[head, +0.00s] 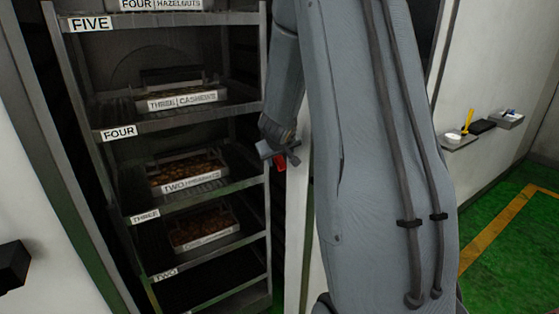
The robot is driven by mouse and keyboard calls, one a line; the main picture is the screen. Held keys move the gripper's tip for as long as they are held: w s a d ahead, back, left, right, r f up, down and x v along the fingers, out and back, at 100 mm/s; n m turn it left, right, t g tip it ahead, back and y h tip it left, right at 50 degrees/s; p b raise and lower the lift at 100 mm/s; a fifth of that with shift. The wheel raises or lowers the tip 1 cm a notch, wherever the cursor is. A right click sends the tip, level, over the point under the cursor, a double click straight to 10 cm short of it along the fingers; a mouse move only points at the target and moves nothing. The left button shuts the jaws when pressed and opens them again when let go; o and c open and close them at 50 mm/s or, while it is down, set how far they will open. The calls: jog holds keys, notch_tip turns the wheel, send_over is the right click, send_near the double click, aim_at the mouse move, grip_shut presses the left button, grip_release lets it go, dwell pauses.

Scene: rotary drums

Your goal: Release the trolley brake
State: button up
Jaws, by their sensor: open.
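The trolley looks to be the tall grey metal rack (199,119) on the left, standing upright with labelled shelves and trays on them. My gripper (280,154) is open beside the rack's right upright, at about mid-height. A small red part (281,162) shows at my gripper's fingers. I cannot tell whether it is the brake, or whether the fingers touch it. My arm hides the area to the right of it. The bottom of the rack is cut off by the frame, and I can make out no wheels.
Trays marked cashews (182,100) and others sit on the rack's shelves. A pale post (297,235) stands just right of the rack. A small wall shelf (462,142) with tools is at the right. Green floor (520,260) with a yellow line lies open there.

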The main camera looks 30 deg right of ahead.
jog(key=shift+v, duration=2.7)
jog(key=s+a+f+n+y+b, duration=0.1)
jog(key=s+a+f+y+b, duration=0.2)
jog(key=a, duration=0.5)
jog(key=s+a+f+n+y+b, duration=0.1)
jog(key=a+f+b, duration=0.3)
jog(key=a, duration=0.5)
jog(key=s+a+f+g+b, duration=0.2)
jog(key=s+a+f+g, duration=0.1)
jog(key=s, duration=0.5)
jog(key=s+a+f+g+y+b, duration=0.1)
jog(key=s+a+f+g+b, duration=0.1)
jog(key=s+a+f, duration=0.3)
jog(key=s+f, duration=0.2)
jog(key=s, duration=0.1)
jog(key=shift+s+a+f+g, duration=0.15)
jog(key=shift+a+f+g, duration=0.2)
jog(key=shift+a+g, duration=0.05)
